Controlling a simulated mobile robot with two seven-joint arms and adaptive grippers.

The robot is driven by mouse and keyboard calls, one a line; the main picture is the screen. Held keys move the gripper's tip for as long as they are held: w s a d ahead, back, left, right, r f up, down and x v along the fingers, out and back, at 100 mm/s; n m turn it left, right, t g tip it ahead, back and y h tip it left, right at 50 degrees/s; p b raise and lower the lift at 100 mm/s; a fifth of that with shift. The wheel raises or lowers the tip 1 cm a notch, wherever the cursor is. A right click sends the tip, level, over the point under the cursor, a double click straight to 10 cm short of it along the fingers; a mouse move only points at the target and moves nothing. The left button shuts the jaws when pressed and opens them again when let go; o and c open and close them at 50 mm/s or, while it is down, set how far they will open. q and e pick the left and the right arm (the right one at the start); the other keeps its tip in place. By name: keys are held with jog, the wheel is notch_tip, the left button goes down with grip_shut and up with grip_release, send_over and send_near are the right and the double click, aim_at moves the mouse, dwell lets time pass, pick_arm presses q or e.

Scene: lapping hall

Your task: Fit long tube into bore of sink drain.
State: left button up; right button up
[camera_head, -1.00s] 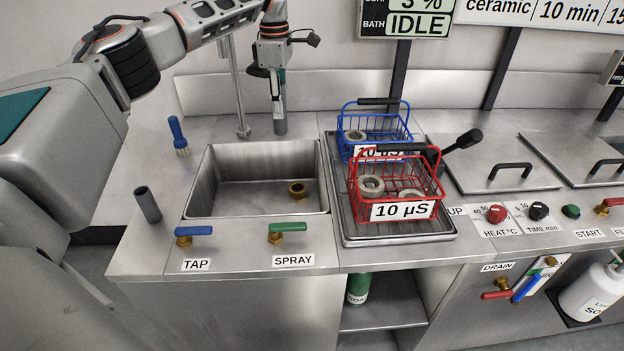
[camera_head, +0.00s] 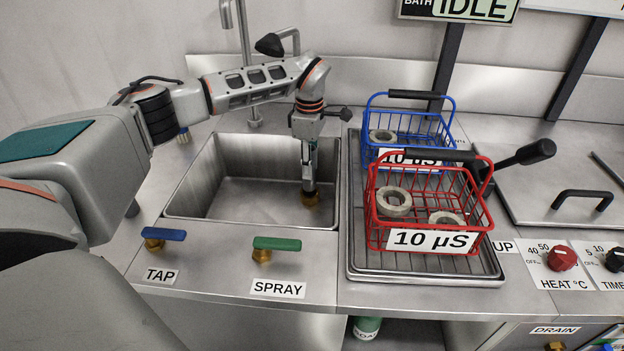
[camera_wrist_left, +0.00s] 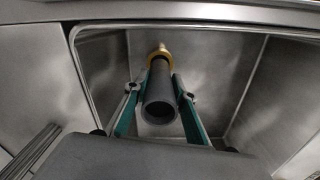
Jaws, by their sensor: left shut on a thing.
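The long tube (camera_wrist_left: 160,95) is dark grey and hollow. My left gripper (camera_head: 309,155) is shut on it inside the sink, and the tube points down below the fingers (camera_head: 308,186). The sink drain (camera_head: 311,199) is a brass ring on the sink floor, toward the right wall. The tube's lower end is at the drain and hides part of it. In the left wrist view the drain (camera_wrist_left: 159,51) shows just beyond the tube's far end, between the two green-sided fingers. I cannot tell whether the tube is inside the bore or only above it. My right gripper is not in view.
The steel sink (camera_head: 190,187) has close walls around the gripper. A red basket (camera_head: 480,215) and a blue basket (camera_head: 450,130) stand on a rack to the right. The tap handle (camera_head: 163,234) and spray handle (camera_head: 277,244) stand at the front.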

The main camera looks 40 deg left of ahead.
pick_arm(q)
notch_tip(320, 180, down, 4)
jog(key=shift+s+f+b, duration=0.1)
jog(key=shift+f+b, duration=0.05)
jog(key=shift+b, duration=0.4)
jog(key=shift+f, duration=0.15)
jog(key=shift+c, duration=0.2)
jog(key=shift+r, duration=0.25)
grip_shut()
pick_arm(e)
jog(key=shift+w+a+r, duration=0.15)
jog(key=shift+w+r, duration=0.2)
pick_arm(q)
jog(key=shift+f, duration=0.15)
